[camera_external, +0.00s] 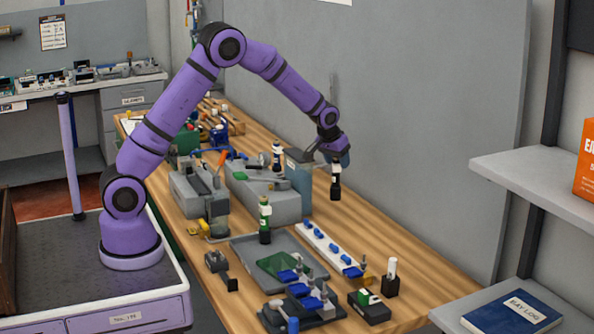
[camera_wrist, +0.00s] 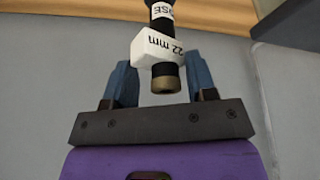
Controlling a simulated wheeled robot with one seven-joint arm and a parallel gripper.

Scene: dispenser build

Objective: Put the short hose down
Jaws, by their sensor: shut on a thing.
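My gripper (camera_external: 337,160) is shut on the short hose (camera_external: 335,185), a dark upright piece with a pale band, held below the fingers. In the wrist view the hose (camera_wrist: 166,80) has a brass-coloured end and a white block marked "22 mm" between the two blue fingers of my gripper (camera_wrist: 160,88). A label on it is partly cut off and ends in "SE". In the external view it is near the back edge of the wooden bench (camera_external: 400,262), right of a grey upright block. I cannot tell how far its lower end is from the bench.
A grey tray (camera_external: 243,252) and a white strip with several blue pieces (camera_external: 312,235) lie in front of the hose. A green-and-black bottle (camera_external: 265,222) stands by the tray. A grey upright block (camera_external: 299,180) is close left of the gripper. The wall is behind.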

